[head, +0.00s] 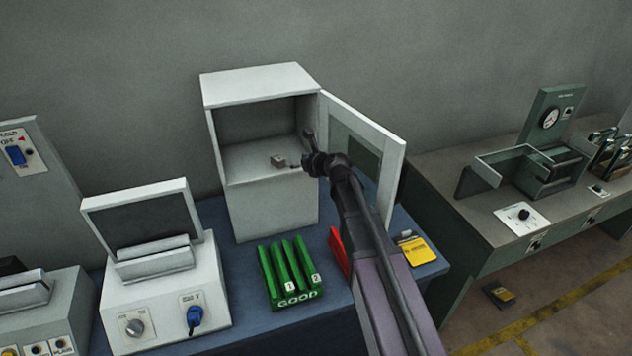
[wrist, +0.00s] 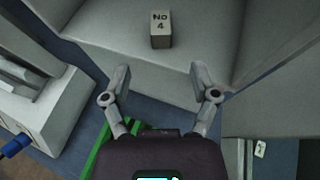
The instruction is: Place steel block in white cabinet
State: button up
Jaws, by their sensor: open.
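The white cabinet (head: 270,205) stands on the blue bench with its door (head: 378,135) swung open to the right. The small steel block (head: 278,159) sits upright on the floor of the cabinet's compartment. In the wrist view the block (wrist: 161,28) shows the label "NO 4" on its top and stands beyond my fingertips. My gripper (head: 306,150) is at the right side of the cabinet opening. In the wrist view my gripper (wrist: 161,80) has its two fingers spread apart with nothing between them, and the block is clear of both.
A green rack marked "GOOD" (head: 290,300) and a red rack (head: 338,250) lie in front of the cabinet. A yellow item (head: 417,251) lies to the right. A white machine (head: 165,290) stands at left. The open door is close to my arm's right side.

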jog(key=s+d+f+n+g+h, duration=0.2)
jog(key=s+d+n, duration=0.3)
jog(key=s+n, duration=0.4)
jog(key=s+d+f+n+g+h, duration=0.3)
jog(key=s+d+f+n+g, duration=0.2)
jog(key=s+n, duration=0.5)
jog(key=s+d+f+n+g+h, duration=0.3)
jog(key=s+d+n, duration=0.3)
jog(key=s+n, duration=0.3)
jog(key=shift+s+d+f+g, duration=0.3)
jog(key=shift+s+f, duration=0.4)
jog(key=shift+s, duration=0.55)
notch_tip(320, 180, down, 10)
jog(key=b, duration=0.9)
jog(key=shift+b, duration=0.4)
jog(key=shift+r, duration=0.15)
